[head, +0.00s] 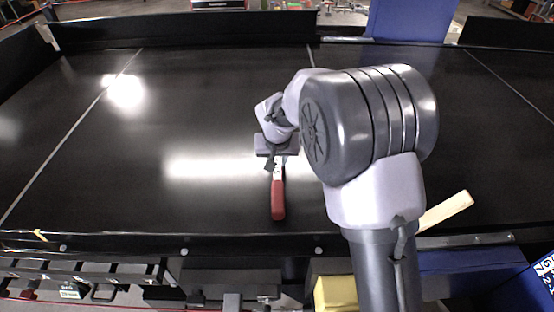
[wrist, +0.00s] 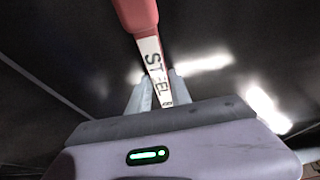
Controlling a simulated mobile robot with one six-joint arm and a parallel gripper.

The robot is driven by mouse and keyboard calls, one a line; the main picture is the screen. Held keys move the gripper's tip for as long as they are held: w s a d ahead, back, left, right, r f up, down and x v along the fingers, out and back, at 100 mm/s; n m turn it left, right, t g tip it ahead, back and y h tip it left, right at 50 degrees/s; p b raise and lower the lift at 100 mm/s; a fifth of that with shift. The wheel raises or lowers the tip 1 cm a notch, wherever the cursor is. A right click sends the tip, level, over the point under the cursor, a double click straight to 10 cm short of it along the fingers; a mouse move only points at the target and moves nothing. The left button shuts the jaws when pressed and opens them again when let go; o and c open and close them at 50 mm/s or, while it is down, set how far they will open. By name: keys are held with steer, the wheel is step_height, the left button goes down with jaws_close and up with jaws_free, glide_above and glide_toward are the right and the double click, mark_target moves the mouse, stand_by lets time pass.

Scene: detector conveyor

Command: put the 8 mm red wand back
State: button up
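The red wand (head: 278,200) has a red handle pointing toward the near edge of the black belt. Its pale flat shaft runs from the handle up to my gripper (head: 275,162). In the wrist view the shaft (wrist: 153,62) is marked STEEL; a smaller mark near its lower end is too small to read. My gripper (wrist: 158,88) has one finger on each side of the shaft, close against it, and looks shut on it. I cannot tell whether the wand touches the belt.
A pale yellow stick-like object (head: 446,211) lies at the right, partly behind my arm. A low black rail (head: 130,243) runs along the near edge. Below it are a yellow item (head: 336,292) and a blue panel (head: 455,268). The belt's left part (head: 60,110) is clear.

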steer(key=o, duration=0.4)
steer(key=shift+c, duration=0.2)
steer(key=shift+r, duration=0.2)
steer(key=p+v, duration=0.1)
steer(key=v, duration=1.1)
steer(key=s+d+r+m, duration=0.1)
steer(key=s+d+r, duration=0.25)
steer(key=s, duration=0.25)
steer(key=s+d+r+m, duration=0.1)
steer(key=s+d+r, duration=0.25)
steer(key=s, duration=0.25)
steer(key=s+d+m+t+y, duration=0.1)
steer(key=s+d+m+y, duration=0.1)
steer(key=s, duration=1.5)
steer(key=shift+s+d+f, duration=0.15)
steer(key=shift+s+f, duration=0.1)
steer(key=shift+f, duration=0.1)
